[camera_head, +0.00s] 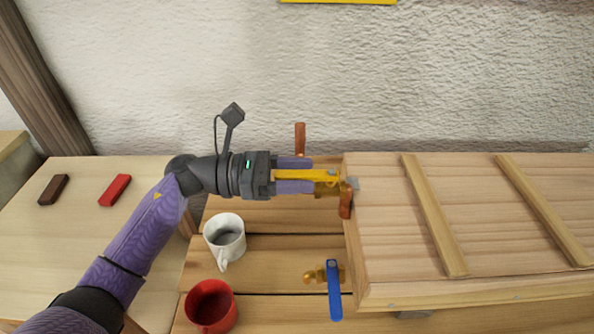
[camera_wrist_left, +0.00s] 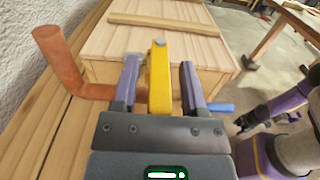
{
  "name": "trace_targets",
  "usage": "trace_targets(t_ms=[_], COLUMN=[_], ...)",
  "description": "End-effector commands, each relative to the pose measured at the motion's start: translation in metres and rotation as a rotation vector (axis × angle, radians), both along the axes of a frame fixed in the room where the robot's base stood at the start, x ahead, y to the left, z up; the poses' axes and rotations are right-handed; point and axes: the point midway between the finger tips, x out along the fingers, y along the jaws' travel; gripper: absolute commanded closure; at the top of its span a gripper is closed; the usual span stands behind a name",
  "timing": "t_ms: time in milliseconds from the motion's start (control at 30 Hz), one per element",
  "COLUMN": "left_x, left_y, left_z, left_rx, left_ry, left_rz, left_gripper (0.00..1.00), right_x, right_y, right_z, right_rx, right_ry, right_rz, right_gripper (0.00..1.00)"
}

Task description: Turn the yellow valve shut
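The yellow valve's lever (camera_head: 292,175) lies level and points left, toward my left gripper, from its pivot by the wooden crate. My left gripper (camera_head: 312,176) reaches in from the left with one finger on each side of the lever. In the left wrist view, the lever (camera_wrist_left: 158,75) stands between the parted fingers (camera_wrist_left: 158,85), with a visible gap on both sides. The brass valve body (camera_head: 328,188) is partly covered by the gripper and lever. A copper pipe (camera_head: 300,138) rises behind it.
A slatted wooden crate (camera_head: 385,220) stands right of the valve. A blue-handled valve (camera_head: 335,295) sits nearer. A white mug (camera_head: 226,240) and red mug (camera_head: 211,305) stand below my arm. Brown (camera_head: 53,190) and red (camera_head: 114,190) blocks lie far left.

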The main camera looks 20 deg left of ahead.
Motion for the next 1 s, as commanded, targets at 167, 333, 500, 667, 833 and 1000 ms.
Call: trace_targets(t_ms=[167,333,500,667,833,1000], left_x=[-0.0001,-0.0001,-0.0001,0.0,0.0,0.0], left_y=[0.0003,0.0004,0.0004,0.0005,0.0005,0.0005], left_z=[-0.0001,-0.0001,-0.0001,-0.0001,-0.0001,-0.0001], left_rx=[0.0,0.0,0.0,0.0,0.0,0.0], left_ry=[0.0,0.001,0.001,0.001,0.001,0.001], left_rz=[0.0,0.0,0.0,0.0,0.0,0.001], left_gripper=[0.85,1.0,1.0,1.0,1.0,1.0], right_x=[0.0003,0.0004,0.0004,0.0005,0.0004,0.0003], right_y=[0.0002,0.0003,0.0004,0.0005,0.0006,0.0007], right_z=[0.0,0.0,0.0,0.0,0.0,0.0], right_rx=[0.0,0.0,0.001,0.001,0.001,0.001], right_ry=[-0.001,-0.001,-0.001,-0.001,-0.001,-0.001], right_rz=[-0.001,-0.001,-0.001,-0.001,0.0,0.0], right_gripper=[0.32,0.32,0.32,0.32,0.32,0.32])
